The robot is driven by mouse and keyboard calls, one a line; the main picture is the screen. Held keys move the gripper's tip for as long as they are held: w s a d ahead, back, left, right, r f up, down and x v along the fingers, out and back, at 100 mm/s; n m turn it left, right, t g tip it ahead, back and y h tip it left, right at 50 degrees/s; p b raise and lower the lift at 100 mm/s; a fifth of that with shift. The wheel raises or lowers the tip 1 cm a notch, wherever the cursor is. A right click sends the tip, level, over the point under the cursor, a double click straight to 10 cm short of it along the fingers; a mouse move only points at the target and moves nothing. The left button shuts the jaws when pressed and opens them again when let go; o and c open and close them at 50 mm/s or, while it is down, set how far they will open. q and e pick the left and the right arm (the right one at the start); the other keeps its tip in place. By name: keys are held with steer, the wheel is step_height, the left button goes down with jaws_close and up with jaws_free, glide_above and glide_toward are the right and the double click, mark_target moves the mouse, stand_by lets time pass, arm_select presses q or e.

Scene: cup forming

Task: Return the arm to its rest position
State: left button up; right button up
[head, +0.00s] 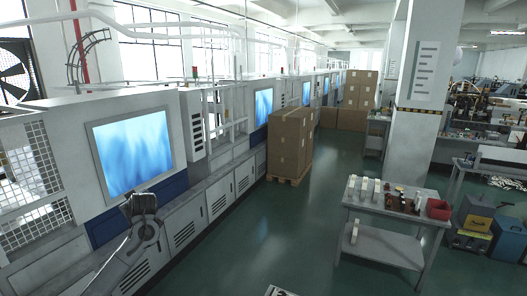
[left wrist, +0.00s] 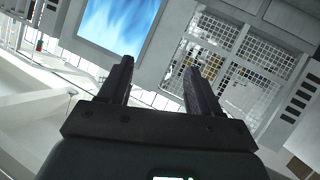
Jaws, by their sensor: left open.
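My left gripper (head: 140,205) is at the lower left of the head view, in front of the grey machine (head: 62,115) and below its lit blue screen (head: 132,150). The left wrist view shows its two dark fingers (left wrist: 158,68) spread apart, with nothing between them. Behind the fingers, that view shows a tilted picture of the blue screen (left wrist: 110,25) and a mesh panel (left wrist: 215,65). My right gripper is not in either view.
A grey two-level work table (head: 385,243) with small parts and a red bin (head: 438,209) stands at right. Stacked cardboard boxes (head: 290,143) sit on a wooden pallet (head: 289,178) in the aisle. A pillar (head: 424,120) rises behind the table. Green floor (head: 255,235) lies clear between.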

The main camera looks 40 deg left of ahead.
arm_select(q)
steer(key=w+d+f+m+t+h, duration=0.1)
steer(key=d+f+m, duration=0.5)
steer(key=d, duration=0.3)
steer(key=d+f+m+t+h, duration=0.1)
steer(key=d+f+m+t, duration=0.1)
steer(key=d+f+m, duration=0.55)
steer(key=w+d+f+m+t+h, duration=0.1)
steer(key=d+f+m, duration=0.3)
steer(key=d, duration=0.7)
steer(key=s+d+f+m+g+h, duration=0.1)
steer(key=s+d+f+m+h, duration=0.35)
steer(key=s+d, duration=0.65)
steer(key=s+d+f+m+g+h, duration=0.1)
steer(key=s+d+f+m+h, duration=0.35)
steer(key=d, duration=0.95)
steer(key=s+d+f+n+h, duration=0.15)
steer(key=d+n, duration=0.35)
steer(key=d, duration=0.5)
step_height(320, 180, up, 11)
steer(key=p, duration=1.1)
steer(key=shift+s+a+p, duration=0.25)
steer(key=shift+a+p, duration=0.05)
